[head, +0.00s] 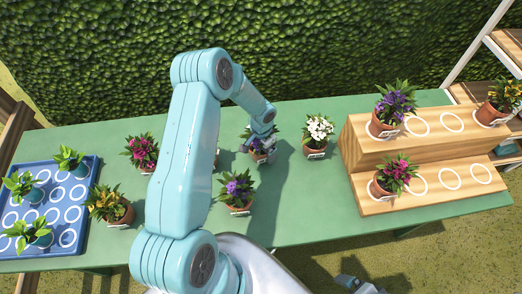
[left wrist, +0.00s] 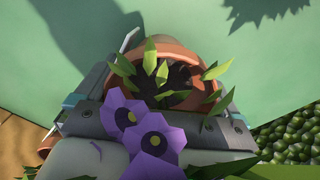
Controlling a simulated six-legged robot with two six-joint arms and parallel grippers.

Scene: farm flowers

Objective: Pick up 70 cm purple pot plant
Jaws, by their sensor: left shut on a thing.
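My left gripper (head: 262,149) is shut on a terracotta pot with a purple-flowered plant (head: 252,143), near the middle of the green table. My arm partly hides the plant in the head view. In the left wrist view the same pot (left wrist: 175,50) sits between the jaws, with green leaves and purple flowers (left wrist: 140,127) leaning over the gripper (left wrist: 155,115). I cannot tell whether the pot is clear of the table. Part of what looks like my right gripper (head: 358,285) shows at the bottom edge; its jaws are unclear.
Another purple plant (head: 238,190) stands close in front, and a white plant (head: 318,132) to the right. A blue tray (head: 88,205) is far left. A wooden stepped stand (head: 358,150) bears several pots.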

